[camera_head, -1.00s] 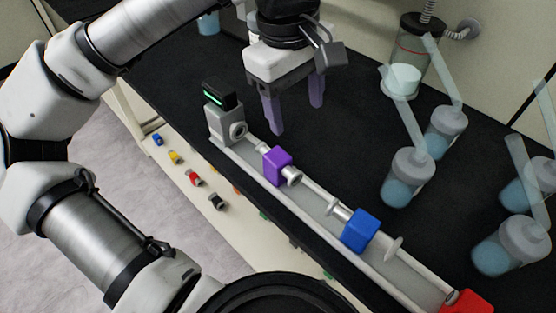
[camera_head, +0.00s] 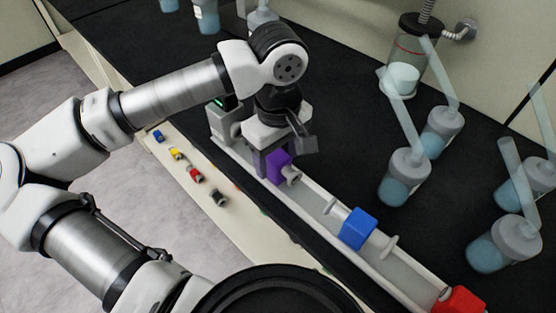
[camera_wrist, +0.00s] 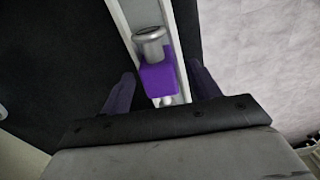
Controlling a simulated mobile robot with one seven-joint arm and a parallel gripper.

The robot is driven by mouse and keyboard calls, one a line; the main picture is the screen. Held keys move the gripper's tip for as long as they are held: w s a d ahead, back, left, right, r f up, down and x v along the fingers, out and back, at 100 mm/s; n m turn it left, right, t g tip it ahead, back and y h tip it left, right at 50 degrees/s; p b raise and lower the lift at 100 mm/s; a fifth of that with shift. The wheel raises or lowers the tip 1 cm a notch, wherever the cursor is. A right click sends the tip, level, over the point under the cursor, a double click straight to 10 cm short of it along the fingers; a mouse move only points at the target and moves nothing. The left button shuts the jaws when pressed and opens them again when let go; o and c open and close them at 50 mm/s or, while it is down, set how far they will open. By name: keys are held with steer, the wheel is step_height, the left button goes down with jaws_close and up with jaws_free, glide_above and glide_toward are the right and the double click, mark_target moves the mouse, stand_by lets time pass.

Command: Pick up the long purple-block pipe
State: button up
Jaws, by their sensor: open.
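The purple-block pipe (camera_head: 280,167) lies in the long pale tray (camera_head: 315,196), near the tray's upper-left end. Its metal end sticks out to the lower right of the block. In the wrist view the purple block (camera_wrist: 158,79) sits between the two dark purple fingers, with gaps on both sides. My gripper (camera_head: 272,166) is open and straddles the pipe, pointing down. One finger shows left of the block in the head view; the other is largely hidden behind the block.
A blue-block pipe (camera_head: 358,229) and a red block (camera_head: 461,301) lie farther along the tray. A grey device (camera_head: 224,122) stands at the tray's upper-left end. Several flasks with blue liquid (camera_head: 403,178) stand at the right. Small coloured valves (camera_head: 195,174) line the ledge at left.

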step_height(320, 180, down, 2)
steer(key=c, duration=1.2)
steer(key=shift+r, duration=0.1)
